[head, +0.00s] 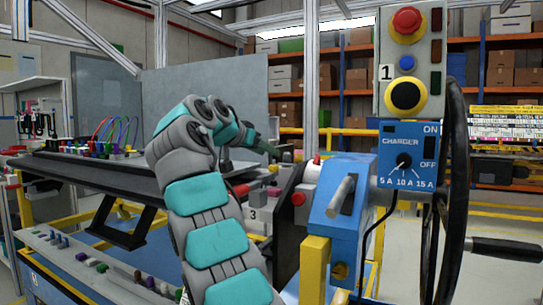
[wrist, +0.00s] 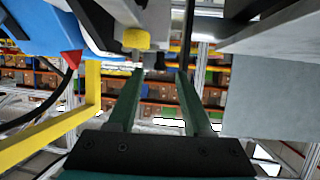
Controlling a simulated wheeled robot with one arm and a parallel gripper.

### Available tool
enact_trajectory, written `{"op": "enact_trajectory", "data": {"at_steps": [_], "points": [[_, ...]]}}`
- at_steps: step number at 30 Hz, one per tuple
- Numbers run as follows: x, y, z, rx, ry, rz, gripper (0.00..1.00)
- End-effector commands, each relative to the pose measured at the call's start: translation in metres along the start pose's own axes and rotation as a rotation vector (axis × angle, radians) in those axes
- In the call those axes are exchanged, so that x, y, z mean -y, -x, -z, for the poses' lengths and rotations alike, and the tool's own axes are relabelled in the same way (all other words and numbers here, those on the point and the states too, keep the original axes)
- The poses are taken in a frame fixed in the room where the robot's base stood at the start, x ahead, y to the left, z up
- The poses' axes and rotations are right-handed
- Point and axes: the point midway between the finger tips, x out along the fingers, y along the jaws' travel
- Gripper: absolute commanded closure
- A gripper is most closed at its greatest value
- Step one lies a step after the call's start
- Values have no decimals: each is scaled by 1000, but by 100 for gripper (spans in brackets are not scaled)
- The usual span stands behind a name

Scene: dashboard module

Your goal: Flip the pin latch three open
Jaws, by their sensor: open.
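A grey plate marked 3 (head: 253,215) shows right of my arm in the head view, partly hidden by it. Which part beside it is the latch pin, I cannot tell. A grey block with a red knob (head: 298,199) stands right of the plate. My gripper (head: 274,151) is above and behind the plate in the head view, small and partly covered by my wrist. In the wrist view my gripper (wrist: 160,72) has two green fingers apart with nothing held between them. A yellow knob (wrist: 136,39) on a dark part is just beyond the left fingertip.
A blue charger box (head: 407,150), a black handwheel (head: 452,190) and a blue housing with a grey lever (head: 339,197) stand on the right. A yellow bar (wrist: 60,135) runs left of the fingers in the wrist view. A grey panel (wrist: 270,105) is at right.

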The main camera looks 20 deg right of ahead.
Motion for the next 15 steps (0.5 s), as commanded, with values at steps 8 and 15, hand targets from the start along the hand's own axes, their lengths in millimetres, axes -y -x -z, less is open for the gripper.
{"op": "enact_trajectory", "data": {"at_steps": [8, 15], "points": [[0, -34, -1, 2, 1, -2, 50], [0, -40, 0, 1, 0, 0, 50]]}}
